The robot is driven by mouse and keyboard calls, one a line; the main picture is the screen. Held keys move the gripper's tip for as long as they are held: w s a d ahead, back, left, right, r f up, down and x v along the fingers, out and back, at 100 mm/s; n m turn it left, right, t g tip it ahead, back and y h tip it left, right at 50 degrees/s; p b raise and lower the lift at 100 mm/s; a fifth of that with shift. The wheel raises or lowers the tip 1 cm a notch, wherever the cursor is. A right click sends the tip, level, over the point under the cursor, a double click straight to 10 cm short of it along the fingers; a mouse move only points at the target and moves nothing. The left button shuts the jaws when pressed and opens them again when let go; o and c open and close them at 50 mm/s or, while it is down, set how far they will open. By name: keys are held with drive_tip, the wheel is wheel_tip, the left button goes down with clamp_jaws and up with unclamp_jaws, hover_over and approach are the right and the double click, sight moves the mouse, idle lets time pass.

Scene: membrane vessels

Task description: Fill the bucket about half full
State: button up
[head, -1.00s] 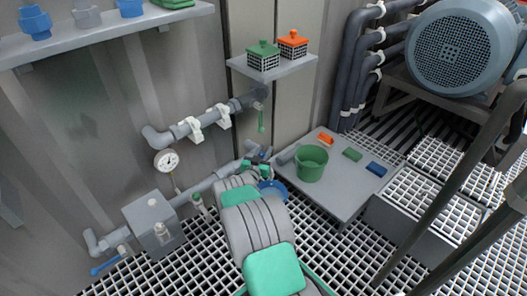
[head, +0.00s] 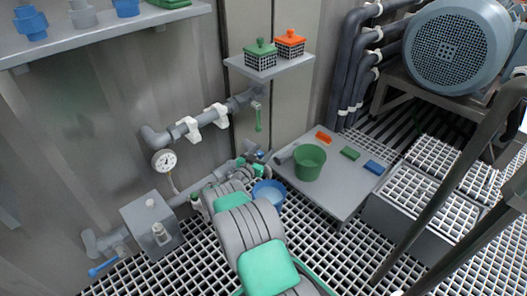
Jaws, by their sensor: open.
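A green bucket (head: 309,163) stands upright on the grey low platform (head: 330,190); its inside looks dark and I cannot tell its level. A blue bucket or bowl (head: 269,191) stands on the grating beside my arm, partly hidden by it. Its inside looks lighter blue; I cannot tell whether that is liquid. My gripper (head: 261,168) is open, small in view, by the lower pipe's end, above and left of the blue vessel. A blue part (head: 261,154) shows at that pipe end. A green lever (head: 258,117) hangs from the upper pipe (head: 190,128).
Orange (head: 323,137), green (head: 350,153) and blue (head: 375,167) blocks lie on the platform. A gauge (head: 164,161) and a grey box (head: 152,221) are on the left pipework. A wall shelf (head: 290,69) holds two lidded baskets. Dark rails and a motor (head: 462,48) fill the right.

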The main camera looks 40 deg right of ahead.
sight(259, 157)
drive_tip(key=p+v, duration=0.3)
drive_tip(key=v, duration=0.4)
drive_tip(key=shift+a+r, duration=0.2)
drive_tip(key=shift+s+a+f, duration=0.1)
drive_tip(key=shift+s+a, duration=0.05)
drive_tip(key=shift+a, duration=0.05)
